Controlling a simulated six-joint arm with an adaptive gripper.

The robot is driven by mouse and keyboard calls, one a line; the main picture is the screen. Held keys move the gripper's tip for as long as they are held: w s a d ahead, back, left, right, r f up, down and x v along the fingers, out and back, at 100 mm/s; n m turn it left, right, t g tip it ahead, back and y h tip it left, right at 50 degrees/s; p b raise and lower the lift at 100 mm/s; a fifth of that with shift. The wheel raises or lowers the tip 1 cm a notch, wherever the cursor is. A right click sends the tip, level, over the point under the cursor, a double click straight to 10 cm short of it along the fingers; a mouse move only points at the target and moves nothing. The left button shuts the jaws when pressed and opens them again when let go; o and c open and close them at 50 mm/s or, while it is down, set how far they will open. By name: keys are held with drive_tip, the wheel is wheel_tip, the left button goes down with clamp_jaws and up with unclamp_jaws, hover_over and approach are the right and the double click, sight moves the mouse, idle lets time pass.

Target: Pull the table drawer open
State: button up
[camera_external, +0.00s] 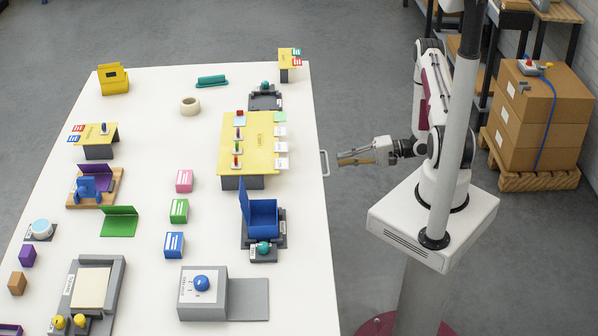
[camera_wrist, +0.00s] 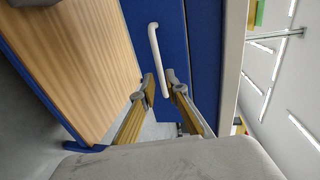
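The drawer handle (camera_external: 323,163) is a pale bar on the right side of the white table (camera_external: 305,240). In the wrist view the white handle (camera_wrist: 154,50) stands on the blue drawer front (camera_wrist: 174,35). My gripper (camera_external: 339,158) is just to the right of the handle, pointing left toward it. In the wrist view my gripper (camera_wrist: 161,84) has its two fingers apart, with the handle's lower end appearing between the tips. I cannot tell whether either finger touches the handle. The drawer front appears flush with the table side.
A yellow-topped stand (camera_external: 247,140) sits on the table near the handle. A blue open box (camera_external: 263,217) and a grey box with a blue knob (camera_external: 203,290) stand nearer. Cartons on a pallet (camera_external: 540,120) are at the far right. The floor around my gripper is clear.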

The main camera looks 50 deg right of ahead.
sight(327, 161)
drive_tip(key=shift+x, duration=3.35)
clamp_jaws()
drive_tip(key=f+v, duration=0.2)
drive_tip(key=v, duration=0.9)
drive_tip(key=f+v, duration=0.3)
drive_tip(key=v, duration=0.9)
drive_tip(key=shift+s+d, duration=0.5)
drive_tip(key=shift+r, duration=0.15)
